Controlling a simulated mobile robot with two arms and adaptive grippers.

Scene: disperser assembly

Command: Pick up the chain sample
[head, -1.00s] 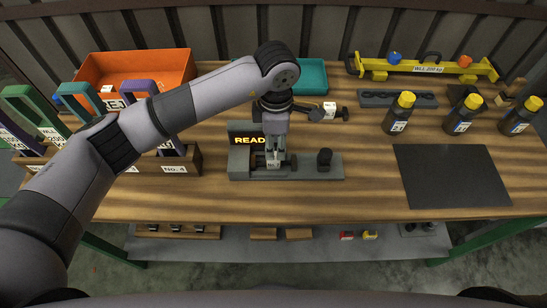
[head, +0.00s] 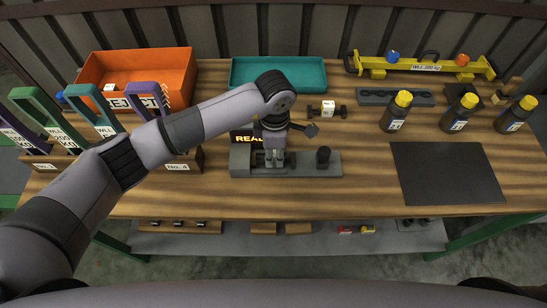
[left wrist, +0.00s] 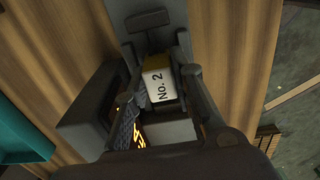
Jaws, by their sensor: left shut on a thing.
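My left gripper (head: 274,158) is over the grey test fixture (head: 300,168), between its display block and its dark post (head: 323,155). In the left wrist view, a chain sample with a white "No. 2" label (left wrist: 160,86) sits between my left fingers, which are shut on it. Another dark piece with a white label (head: 328,109) lies on the bench behind the fixture. My right gripper is not in view.
An orange reject bin (head: 178,75) and a teal tray (head: 308,72) stand at the back. Several coloured, labelled frames stand in a wooden rack (head: 190,166) at left. Yellow-capped bottles (head: 396,114) and a dark mat (head: 445,172) are at right. The front bench strip is clear.

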